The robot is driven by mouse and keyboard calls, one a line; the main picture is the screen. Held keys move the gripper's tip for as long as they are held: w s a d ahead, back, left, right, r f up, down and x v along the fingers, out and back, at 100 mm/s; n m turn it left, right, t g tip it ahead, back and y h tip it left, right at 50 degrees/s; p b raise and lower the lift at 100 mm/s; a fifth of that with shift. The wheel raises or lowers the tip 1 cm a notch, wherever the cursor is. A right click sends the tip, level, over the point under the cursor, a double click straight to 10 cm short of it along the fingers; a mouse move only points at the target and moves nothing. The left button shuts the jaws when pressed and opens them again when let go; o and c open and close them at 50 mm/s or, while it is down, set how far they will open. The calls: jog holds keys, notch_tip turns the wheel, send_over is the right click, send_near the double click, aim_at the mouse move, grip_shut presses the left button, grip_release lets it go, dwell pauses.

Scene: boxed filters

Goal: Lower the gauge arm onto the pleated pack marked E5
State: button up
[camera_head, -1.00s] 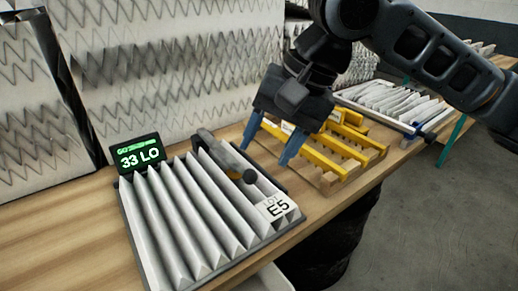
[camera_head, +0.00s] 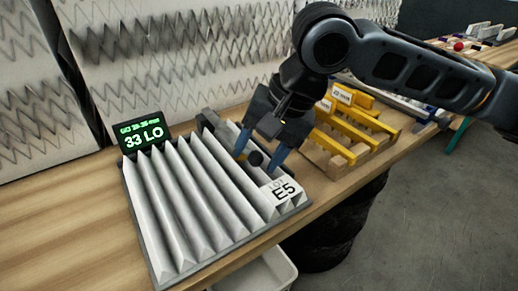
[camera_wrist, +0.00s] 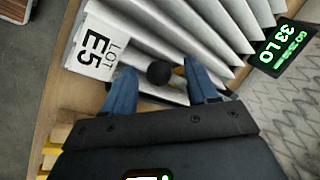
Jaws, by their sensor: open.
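The white pleated pack (camera_head: 190,200) lies in a dark frame on the bench, with a label reading LOT E5 (camera_head: 284,191) at its right corner. The gauge arm (camera_head: 212,121) reaches over the pack's back right side and ends in a dark round knob (camera_head: 255,158). My gripper (camera_head: 257,162) is open, with its blue fingers either side of the knob. The wrist view shows the knob (camera_wrist: 159,73) between the fingertips, and the E5 label (camera_wrist: 95,45). Much of the gauge arm is hidden by my gripper. I cannot tell whether it touches the pleats.
A display (camera_head: 142,136) behind the pack reads 33 LO in green. A yellow rack (camera_head: 340,140) on a wooden base stands to the right. Pleated panels (camera_head: 170,60) line the back. A white bin (camera_head: 262,272) is below the bench edge. The bench at left is clear.

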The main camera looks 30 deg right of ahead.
grip_shut()
dwell(0.4)
jog(key=shift+r, duration=0.1)
jog(key=r+p, duration=0.2)
jog(key=w+r+p, duration=0.1)
jog(key=r+p, duration=0.3)
jog(key=shift+w+r+p, duration=0.85)
jog(key=shift+r+p, duration=0.1)
jog(key=shift+p, duration=0.05)
jog(key=shift+f, duration=0.1)
